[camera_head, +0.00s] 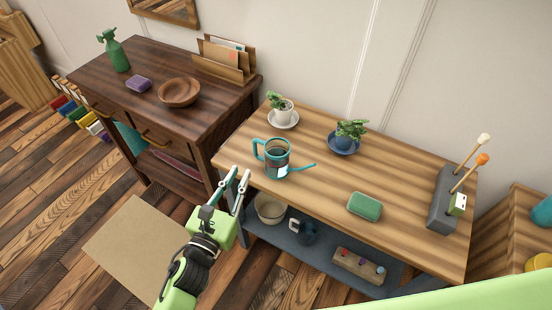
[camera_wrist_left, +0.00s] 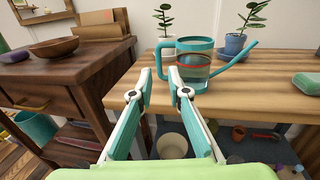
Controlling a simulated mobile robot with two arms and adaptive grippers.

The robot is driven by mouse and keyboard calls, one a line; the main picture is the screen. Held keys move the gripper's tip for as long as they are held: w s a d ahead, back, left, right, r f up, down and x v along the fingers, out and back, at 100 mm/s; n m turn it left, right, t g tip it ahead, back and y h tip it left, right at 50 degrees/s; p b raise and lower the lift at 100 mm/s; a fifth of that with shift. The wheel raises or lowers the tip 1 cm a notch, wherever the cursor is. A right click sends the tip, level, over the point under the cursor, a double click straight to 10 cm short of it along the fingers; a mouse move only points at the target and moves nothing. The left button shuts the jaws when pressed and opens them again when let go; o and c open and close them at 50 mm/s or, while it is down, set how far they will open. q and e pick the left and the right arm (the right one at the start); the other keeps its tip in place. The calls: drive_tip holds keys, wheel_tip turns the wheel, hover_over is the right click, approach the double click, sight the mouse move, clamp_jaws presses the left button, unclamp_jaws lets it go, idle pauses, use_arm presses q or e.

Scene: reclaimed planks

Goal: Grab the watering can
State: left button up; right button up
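The watering can (camera_head: 277,160) stands upright near the left front part of the light wooden table (camera_head: 320,190). It has a clear body, a teal rim and handle on its left, and a thin teal spout pointing right. In the left wrist view the watering can (camera_wrist_left: 194,68) is ahead, slightly right of the fingers. My left gripper (camera_head: 238,176) is at the table's front left edge, open and empty, short of the can and not touching it. Its fingertips (camera_wrist_left: 163,90) are apart in the left wrist view. My right gripper is not in view.
Two potted plants, in a white pot (camera_head: 284,118) and a blue pot (camera_head: 343,145), stand behind the can. A green block (camera_head: 364,206) lies to its right. A darker desk (camera_head: 215,105) stands left. A bowl (camera_head: 270,209) and mug (camera_head: 302,231) sit on the lower shelf.

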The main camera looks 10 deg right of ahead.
sight(254, 146)
use_arm(q)
drive_tip(key=p+x, duration=0.1)
drive_tip(key=x, duration=0.7)
drive_tip(key=shift+w+a+f, duration=0.1)
drive_tip(key=x, duration=0.4)
drive_tip(key=shift+w+f, duration=0.15)
drive_tip(key=shift+f, duration=0.1)
drive_tip(key=shift+r, duration=0.1)
clamp_jaws()
